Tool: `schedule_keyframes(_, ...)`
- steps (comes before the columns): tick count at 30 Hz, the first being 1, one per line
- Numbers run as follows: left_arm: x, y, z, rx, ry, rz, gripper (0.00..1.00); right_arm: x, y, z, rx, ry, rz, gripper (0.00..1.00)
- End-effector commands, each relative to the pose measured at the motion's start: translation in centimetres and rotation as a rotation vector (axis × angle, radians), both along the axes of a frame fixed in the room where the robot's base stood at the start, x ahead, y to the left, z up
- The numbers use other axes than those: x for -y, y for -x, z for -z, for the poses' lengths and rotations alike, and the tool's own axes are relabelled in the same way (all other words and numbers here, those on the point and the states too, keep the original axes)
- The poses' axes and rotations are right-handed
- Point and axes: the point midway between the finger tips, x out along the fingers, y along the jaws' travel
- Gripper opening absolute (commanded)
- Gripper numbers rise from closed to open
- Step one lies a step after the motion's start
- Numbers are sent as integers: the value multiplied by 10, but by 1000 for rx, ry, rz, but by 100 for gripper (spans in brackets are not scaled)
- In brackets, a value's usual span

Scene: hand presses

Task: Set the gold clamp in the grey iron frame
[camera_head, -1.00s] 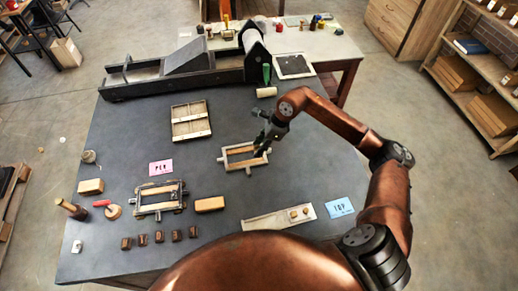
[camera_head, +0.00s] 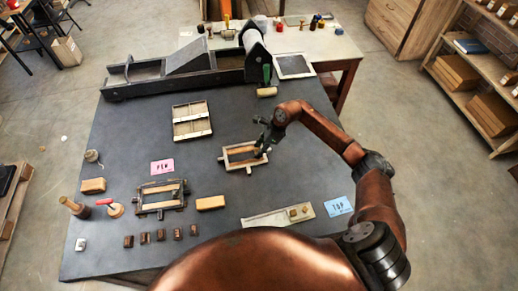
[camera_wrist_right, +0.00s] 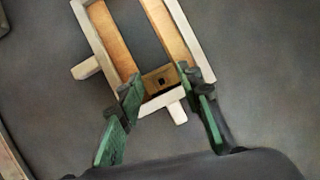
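The light grey frame (camera_head: 227,161), which looks like the grey iron frame, lies flat mid-table with wooden bars inside. It also shows in the right wrist view (camera_wrist_right: 160,103). A small gold-brown block with a dark square hole, likely the gold clamp (camera_wrist_right: 157,80), sits inside the frame's near end, between the bars. My right gripper (camera_head: 262,152) is over the frame's right end. In the wrist view its green fingers (camera_wrist_right: 168,88) stand apart on either side of the block, with gaps visible. My left gripper is not in view.
A darker frame (camera_head: 139,207), wooden blocks (camera_head: 211,203) and a pink card (camera_head: 162,167) are at left. A pale tray (camera_head: 262,221) with two small gold pieces and a blue card (camera_head: 339,206) are at front right. A beige frame (camera_head: 191,133) and long press (camera_head: 130,91) lie behind.

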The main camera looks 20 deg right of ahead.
Motion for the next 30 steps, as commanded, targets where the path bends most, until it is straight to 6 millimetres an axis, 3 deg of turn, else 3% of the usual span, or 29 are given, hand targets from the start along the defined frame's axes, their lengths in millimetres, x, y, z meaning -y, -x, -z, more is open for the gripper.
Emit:
schedule_keyframes(7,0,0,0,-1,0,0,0,0,1,1,-2,0,-1,51)
schedule_keyframes(17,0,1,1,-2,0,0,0,1,1,-2,-1,1,0,51)
schedule_keyframes(23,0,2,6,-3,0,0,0,11,5,-26,2,3,0,51)
schedule_keyframes(30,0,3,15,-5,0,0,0,29,15,-73,2,3,0,51)
